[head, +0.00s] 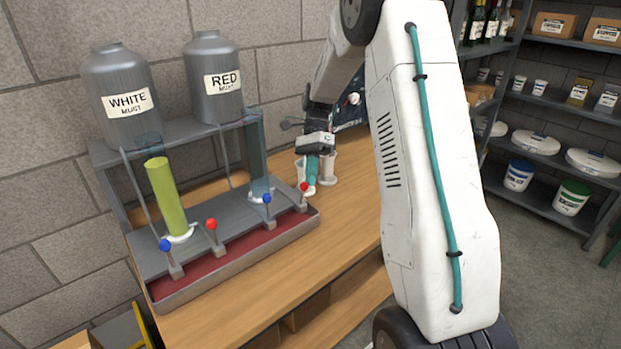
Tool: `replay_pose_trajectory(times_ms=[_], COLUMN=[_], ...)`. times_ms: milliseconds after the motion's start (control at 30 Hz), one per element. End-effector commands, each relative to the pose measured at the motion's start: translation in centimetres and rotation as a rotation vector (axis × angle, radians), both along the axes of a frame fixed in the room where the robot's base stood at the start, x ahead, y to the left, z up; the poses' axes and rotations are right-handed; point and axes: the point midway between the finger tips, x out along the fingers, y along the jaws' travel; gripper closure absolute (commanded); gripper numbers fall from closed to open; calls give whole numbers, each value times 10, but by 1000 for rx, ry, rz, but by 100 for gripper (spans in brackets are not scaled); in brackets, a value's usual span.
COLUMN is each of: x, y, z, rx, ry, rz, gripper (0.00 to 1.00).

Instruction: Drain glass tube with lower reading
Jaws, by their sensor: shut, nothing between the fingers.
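A grey stand holds two glass tubes. The left tube (151,146), below the canister marked WHITE (118,80), is filled most of its height with yellow-green liquid (165,195). The right tube (256,155), below the canister marked RED (215,65), looks clear bluish, with no coloured liquid visible. Each tube has a blue-knobbed lever, left (165,245) and right (267,198), and a red-knobbed lever, left (211,224) and right (304,187). My gripper (311,182) is shut and empty, pointing down close to the right red knob. Contact cannot be told.
A dark red drip tray (235,255) runs below the levers on the wooden bench (225,310). White cups (329,168) stand just behind my gripper. Shelves (560,100) with bottles, boxes and tubs are at the right. The bench front is clear.

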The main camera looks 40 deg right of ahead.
Motion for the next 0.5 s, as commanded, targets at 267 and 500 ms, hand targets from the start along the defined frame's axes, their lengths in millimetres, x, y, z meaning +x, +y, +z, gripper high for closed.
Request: replay_pose_trajectory(times_ms=[267, 500], x=[0, -5], y=[5, -6], z=[4, -5], rx=[8, 8], ry=[3, 4], rz=[4, 3], gripper=[100, 100])
